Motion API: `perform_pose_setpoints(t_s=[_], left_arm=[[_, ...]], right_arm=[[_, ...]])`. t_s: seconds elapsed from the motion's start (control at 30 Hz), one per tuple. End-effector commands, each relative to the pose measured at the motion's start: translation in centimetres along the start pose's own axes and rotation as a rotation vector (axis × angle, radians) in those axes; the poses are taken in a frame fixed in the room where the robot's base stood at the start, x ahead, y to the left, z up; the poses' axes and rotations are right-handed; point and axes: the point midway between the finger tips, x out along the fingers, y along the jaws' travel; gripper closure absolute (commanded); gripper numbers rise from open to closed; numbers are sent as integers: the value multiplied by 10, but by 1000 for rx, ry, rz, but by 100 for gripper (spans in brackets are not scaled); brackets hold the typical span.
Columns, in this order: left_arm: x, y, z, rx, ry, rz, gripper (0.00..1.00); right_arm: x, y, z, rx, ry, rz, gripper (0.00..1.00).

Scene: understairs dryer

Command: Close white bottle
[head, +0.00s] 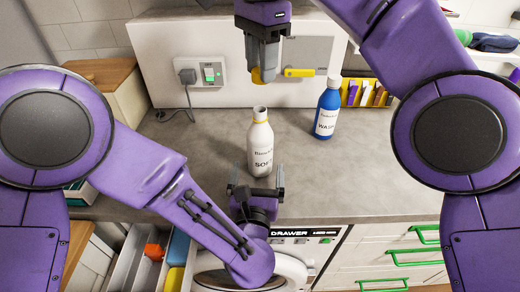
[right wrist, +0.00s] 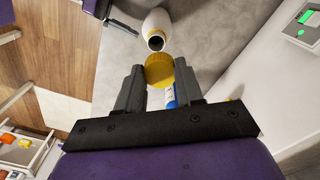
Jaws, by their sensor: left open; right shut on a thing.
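The white bottle (head: 260,145) stands upright and uncapped on the grey worktop in the head view. Its label reads "SOFT" in part. Its dark open mouth shows in the right wrist view (right wrist: 156,42). My right gripper (head: 264,72) is shut on a yellow cap (right wrist: 159,71), held above and behind the bottle, apart from its mouth. The cap also shows in the head view (head: 257,76). My left gripper (head: 256,182) is open at the worktop's front edge, just in front of the bottle's base, with its fingers spread to either side.
A blue bottle (head: 327,109) stands on the worktop to the right. A wall socket with a plug (head: 201,74) and a yellow-handled panel (head: 300,72) are behind. A yellow rack (head: 366,94) is at the back right. Below the front edge are an open drawer (head: 135,262) and green-handled drawers (head: 398,259).

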Motion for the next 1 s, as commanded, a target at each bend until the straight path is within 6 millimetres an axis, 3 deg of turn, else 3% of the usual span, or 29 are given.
perform_pose_setpoints(t_s=[0.2,0.4,0.8,0.83,0.87,1.0], left_arm=[[44,0,0,-1,-1,1,5],[73,0,0,-1,0,1,5],[83,0,0,0,0,-1,5],[83,0,0,0,0,-1,9],[83,0,0,0,0,-1,18],[83,0,0,0,0,-1,64]], right_arm=[[-1,0,0,0,0,-1,91],[-1,0,0,0,0,-1,91],[-1,0,0,0,0,-1,91],[-1,0,0,0,0,-1,91],[-1,0,0,0,0,-1,91],[-1,0,0,0,0,-1,91]])
